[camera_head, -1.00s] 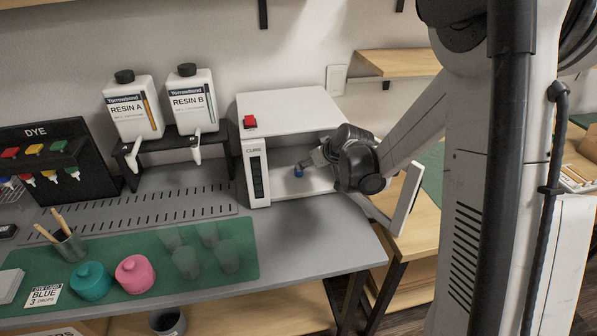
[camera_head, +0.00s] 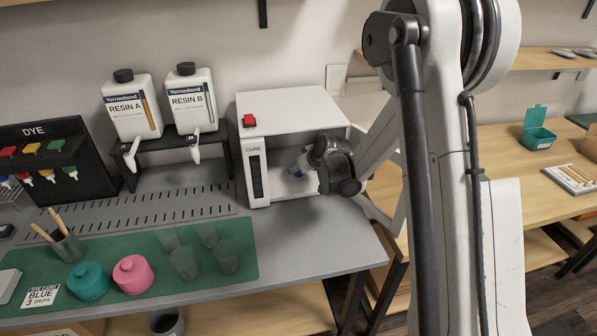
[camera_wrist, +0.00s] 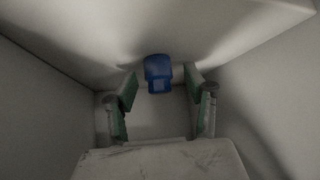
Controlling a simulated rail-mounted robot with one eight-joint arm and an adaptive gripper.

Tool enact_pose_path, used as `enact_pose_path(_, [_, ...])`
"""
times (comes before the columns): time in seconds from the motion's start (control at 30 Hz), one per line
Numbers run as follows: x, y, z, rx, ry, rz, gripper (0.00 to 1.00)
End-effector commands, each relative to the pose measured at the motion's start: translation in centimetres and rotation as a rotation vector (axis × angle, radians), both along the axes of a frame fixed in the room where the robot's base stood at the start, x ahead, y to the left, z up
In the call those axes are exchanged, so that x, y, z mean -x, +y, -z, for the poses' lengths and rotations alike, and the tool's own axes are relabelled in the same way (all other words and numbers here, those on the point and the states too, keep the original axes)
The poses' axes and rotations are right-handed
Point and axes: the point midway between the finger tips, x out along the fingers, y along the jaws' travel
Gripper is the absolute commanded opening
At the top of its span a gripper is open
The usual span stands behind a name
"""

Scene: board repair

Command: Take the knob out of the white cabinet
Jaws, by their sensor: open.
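The white cabinet (camera_head: 293,105) marked CURE stands on the grey bench with its front open. The knob is a small blue piece (camera_wrist: 158,73) inside it, near the back in the wrist view. In the head view only a bit of blue shows beside my gripper, and the rest is hidden. My gripper (camera_wrist: 160,88) is inside the cabinet, open, with its green-padded fingers apart. The knob lies just beyond the fingertips, roughly centred between them. I cannot tell whether they touch it.
The cabinet walls and roof are close around my gripper. The open door (camera_head: 384,218) stands at the right, partly behind my arm. Resin bottles (camera_head: 132,106) stand left of the cabinet. Clear cups (camera_head: 184,262) and pink (camera_head: 133,276) and teal pots (camera_head: 89,281) stand on the green mat (camera_head: 240,240).

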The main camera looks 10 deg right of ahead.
Motion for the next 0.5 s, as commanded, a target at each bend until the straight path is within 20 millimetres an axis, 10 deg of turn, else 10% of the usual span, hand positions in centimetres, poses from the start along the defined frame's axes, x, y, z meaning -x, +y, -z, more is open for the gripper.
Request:
enact_pose_path(0.17, [0.01,0.0,-0.02,0.0,0.0,0.0,0.48])
enact_pose_path(0.5, [0.01,-0.02,-0.03,-0.001,0.0,0.001,0.05])
